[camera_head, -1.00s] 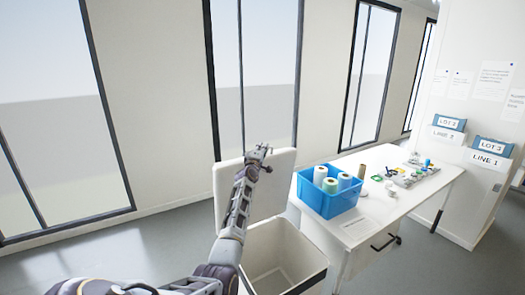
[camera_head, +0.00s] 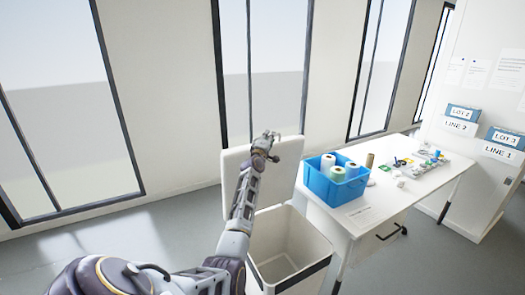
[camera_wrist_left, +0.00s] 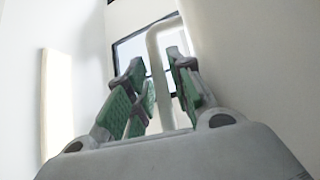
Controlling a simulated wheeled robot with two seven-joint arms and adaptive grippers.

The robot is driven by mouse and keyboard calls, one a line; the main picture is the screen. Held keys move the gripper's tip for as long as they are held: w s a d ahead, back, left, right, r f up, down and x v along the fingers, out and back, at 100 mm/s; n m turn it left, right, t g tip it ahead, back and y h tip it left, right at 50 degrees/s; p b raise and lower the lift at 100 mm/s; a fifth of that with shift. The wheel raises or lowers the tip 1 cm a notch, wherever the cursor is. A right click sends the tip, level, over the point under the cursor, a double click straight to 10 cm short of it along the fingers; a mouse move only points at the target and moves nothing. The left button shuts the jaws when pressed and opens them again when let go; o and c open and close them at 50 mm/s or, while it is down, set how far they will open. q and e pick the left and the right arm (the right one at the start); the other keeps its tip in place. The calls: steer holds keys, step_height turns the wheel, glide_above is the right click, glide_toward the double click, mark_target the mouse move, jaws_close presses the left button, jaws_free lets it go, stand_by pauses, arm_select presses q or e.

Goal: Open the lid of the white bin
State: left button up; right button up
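The white bin (camera_head: 300,238) stands on the floor left of the white table, and its inside shows. Its lid (camera_head: 284,172) is raised, standing about upright at the back of the bin. My left gripper (camera_head: 273,137) is near the lid's top edge, and my left arm crosses in front of the lid. I cannot tell whether it touches the lid. In the left wrist view, the green-padded fingers (camera_wrist_left: 158,88) are apart, with no lid seen held between them. My right gripper is not in view.
The white table (camera_head: 413,190) stands right of the bin. A blue crate (camera_head: 333,190) with rolls sits on its near left end, and small items lie farther back. Windows and a wall are behind. The grey floor (camera_head: 185,228) at left is clear.

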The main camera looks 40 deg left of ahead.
arm_select(q)
steer(key=v, duration=1)
stand_by(0.4)
stand_by(0.5)
